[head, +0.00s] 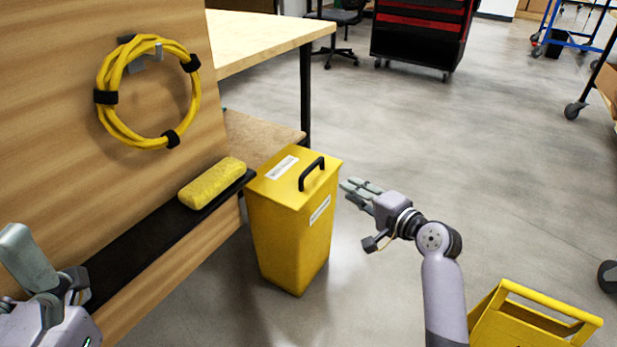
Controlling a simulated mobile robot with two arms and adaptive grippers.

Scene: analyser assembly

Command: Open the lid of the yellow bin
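The yellow bin (288,243) stands on the floor beside the wooden bench. Its lid (283,178) is closed and carries a black handle (312,172) near the right side. White labels show on the lid and on the front. My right gripper (352,190) is just to the right of the bin at about lid height, with its fingers pointing left toward it. Its fingers look apart and nothing is between them. My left gripper (35,268) is at the lower left, partly cut off by the frame edge; its fingertips are not clear.
A yellow sponge-like block (212,183) lies on a black shelf (150,238) left of the bin. A coiled yellow cable (108,97) hangs on the wooden panel. A yellow crate-like object with a handle (550,304) is at lower right. Floor right of the bin is open.

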